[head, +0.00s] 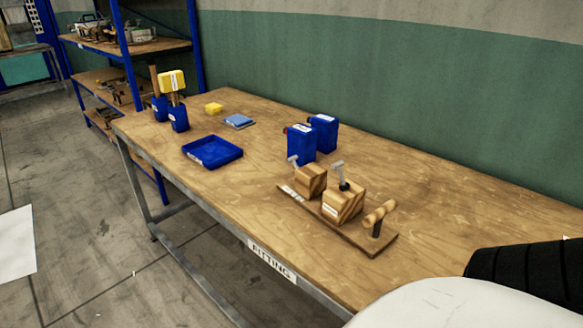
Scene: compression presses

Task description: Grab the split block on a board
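A brown board (375,246) lies on the workbench, right of the middle. It bears a larger striped wooden block (343,203) with a white label and a grey metal handle on top. Behind it to the left is a smaller wooden block (311,182) with a similar metal handle. A dark post with a wooden crossbar handle (379,214) stands at the board's near right end. I cannot make out a split in either block. Neither of my grippers is in view; a white and black part of mine fills the lower right corner.
The workbench (450,210) is bare to the right of the board. Blue containers (302,143) stand close behind the blocks. A blue-framed shelf (125,45) stands beyond.

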